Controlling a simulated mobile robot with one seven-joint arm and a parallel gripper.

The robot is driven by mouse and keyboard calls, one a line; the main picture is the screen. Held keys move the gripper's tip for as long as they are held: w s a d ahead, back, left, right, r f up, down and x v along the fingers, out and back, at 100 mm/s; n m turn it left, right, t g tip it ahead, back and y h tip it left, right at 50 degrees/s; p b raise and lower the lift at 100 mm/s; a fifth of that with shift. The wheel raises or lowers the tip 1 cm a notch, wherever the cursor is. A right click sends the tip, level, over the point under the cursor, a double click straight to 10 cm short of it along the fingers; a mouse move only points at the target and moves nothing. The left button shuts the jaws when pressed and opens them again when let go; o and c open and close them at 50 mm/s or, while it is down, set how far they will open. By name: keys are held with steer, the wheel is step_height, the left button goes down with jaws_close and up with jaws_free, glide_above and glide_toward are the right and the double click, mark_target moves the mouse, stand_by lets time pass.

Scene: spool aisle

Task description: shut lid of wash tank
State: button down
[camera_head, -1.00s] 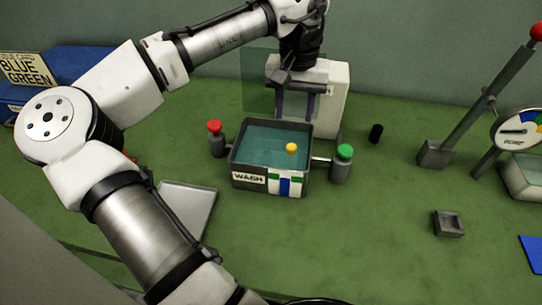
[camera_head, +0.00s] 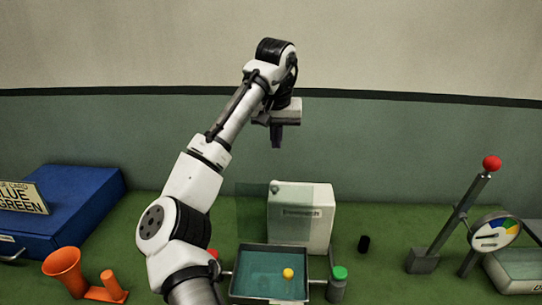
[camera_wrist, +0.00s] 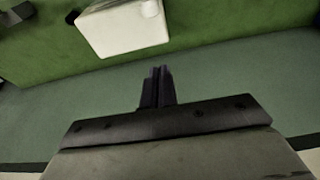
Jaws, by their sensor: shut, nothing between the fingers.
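The wash tank (camera_head: 308,272) is a dark open-topped box with teal liquid, low in the middle of the head view. A yellow ball (camera_head: 288,273) shows in it. Its lid appears to be the clear greenish panel (camera_head: 252,208) standing upright at the tank's back edge, in front of a white box. My gripper (camera_head: 277,147) is shut and empty, high above the lid and white box, apart from both. In the wrist view its fingertips (camera_wrist: 160,70) are together. The lid cannot be made out in the wrist view.
The white box (camera_head: 315,222) stands behind the tank and also shows in the wrist view (camera_wrist: 122,28). A green-capped post (camera_head: 339,283) is right of the tank. A red-knobbed lever (camera_head: 465,205) and dial stand at right. A blue case (camera_head: 85,200) and orange funnel (camera_head: 64,270) are at left.

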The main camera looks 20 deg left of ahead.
steer(key=p+x, duration=0.2)
steer(key=x, duration=0.6)
steer(key=shift+w+f, duration=0.1)
steer(key=shift+f, duration=0.2)
steer(key=shift+d+f, duration=0.1)
steer(key=shift+f, duration=0.25)
steer(key=s, duration=0.1)
steer(key=s+p, duration=0.1)
steer(key=s, duration=0.1)
steer(key=shift+d+r, duration=0.15)
steer(key=shift+d, duration=0.25)
steer(key=shift+s+d+p, duration=0.15)
steer(key=shift+s+p, duration=0.15)
steer(key=shift+p, duration=0.05)
steer(key=shift+f+b, duration=0.2)
steer(key=shift+b, duration=0.15)
